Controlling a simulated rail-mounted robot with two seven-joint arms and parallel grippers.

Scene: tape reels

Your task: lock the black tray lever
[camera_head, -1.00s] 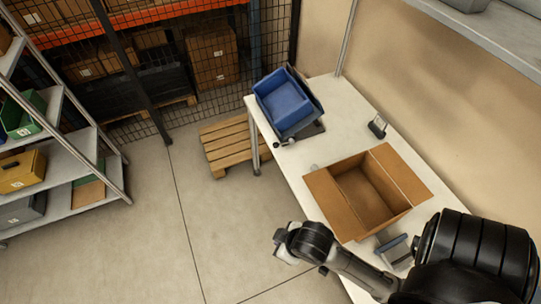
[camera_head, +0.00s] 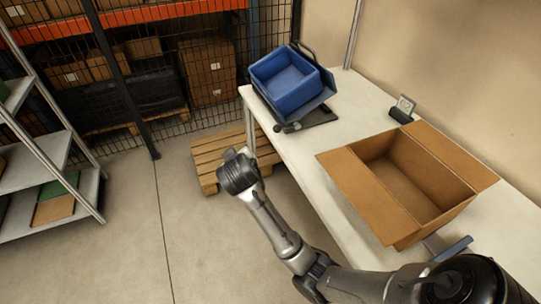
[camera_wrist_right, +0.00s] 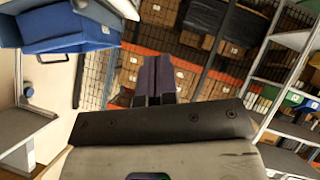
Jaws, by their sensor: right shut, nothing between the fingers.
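The black tray (camera_head: 327,97) sits at the far end of the white table, tilted, with a blue bin (camera_head: 287,82) resting in it. A small dark lever with a rounded end (camera_head: 290,127) sticks out at the tray's near left edge. My right gripper (camera_head: 231,154) is left of the lever, beyond the table's edge, and apart from it. In the right wrist view its fingers (camera_wrist_right: 160,78) are shut and empty, and the blue bin (camera_wrist_right: 65,28) shows at upper left. My left gripper is not in view.
An open cardboard box (camera_head: 405,185) stands on the white table (camera_head: 310,165), with a small dark stand (camera_head: 402,108) behind it. A wooden pallet (camera_head: 212,160) lies on the floor beyond my right gripper. Shelves (camera_head: 45,160) stand at left; the floor between is clear.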

